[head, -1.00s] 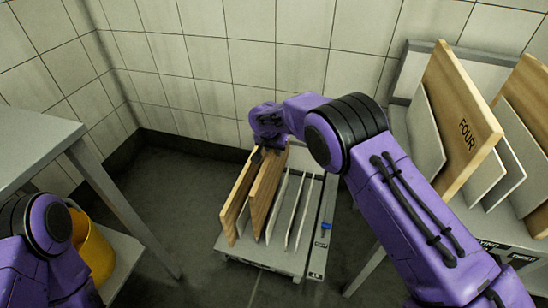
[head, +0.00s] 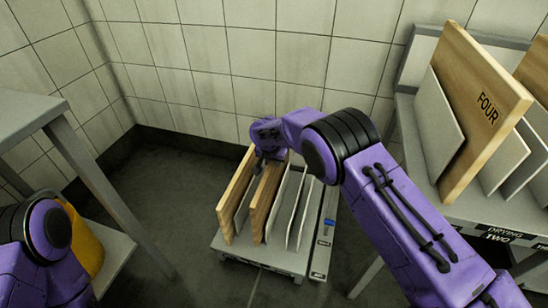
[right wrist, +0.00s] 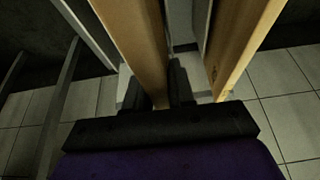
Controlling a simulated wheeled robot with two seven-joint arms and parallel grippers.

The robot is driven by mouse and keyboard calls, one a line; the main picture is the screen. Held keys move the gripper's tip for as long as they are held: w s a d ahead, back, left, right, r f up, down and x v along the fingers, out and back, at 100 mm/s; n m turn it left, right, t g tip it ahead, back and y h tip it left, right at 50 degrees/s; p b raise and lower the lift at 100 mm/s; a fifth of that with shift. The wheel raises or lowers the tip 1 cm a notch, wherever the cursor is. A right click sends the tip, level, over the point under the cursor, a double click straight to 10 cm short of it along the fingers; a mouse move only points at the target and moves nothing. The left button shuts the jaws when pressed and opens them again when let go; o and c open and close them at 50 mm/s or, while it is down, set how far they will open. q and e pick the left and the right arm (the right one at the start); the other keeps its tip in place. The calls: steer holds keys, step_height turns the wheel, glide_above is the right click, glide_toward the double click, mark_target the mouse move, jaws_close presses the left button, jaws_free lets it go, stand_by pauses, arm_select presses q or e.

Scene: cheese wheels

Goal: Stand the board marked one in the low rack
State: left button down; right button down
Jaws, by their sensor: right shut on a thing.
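The low rack (head: 268,262) stands on the floor in the middle of the head view, with thin pale dividers. Two wooden boards stand on edge in it: one at the left end (head: 232,205) and one a slot to its right (head: 262,208). No word is legible on either. My right gripper (head: 264,157) is at the far top of the right one. In the right wrist view its fingers (right wrist: 160,88) are shut on that board (right wrist: 140,45); the other board (right wrist: 235,45) stands apart to the right. My left gripper is outside the head view.
At right, a raised drying rack (head: 455,205) holds a board marked FOUR (head: 478,115) and pale panels. At left are a grey table (head: 30,120) and a yellow bucket (head: 88,245) on a lower shelf. A tiled wall (head: 210,60) closes the back.

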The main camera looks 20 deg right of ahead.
mark_target(271, 162)
steer(key=shift+w+f+b, duration=0.1)
steer(key=shift+f+b, duration=1.45)
steer(key=shift+f, duration=1.2)
steer(key=c, duration=0.9)
jaws_free()
steer(key=shift+f, duration=0.1)
steer(key=p+v, duration=0.4)
steer(key=v, duration=0.6)
steer(key=shift+a+r, duration=0.1)
steer(key=shift+r, duration=0.2)
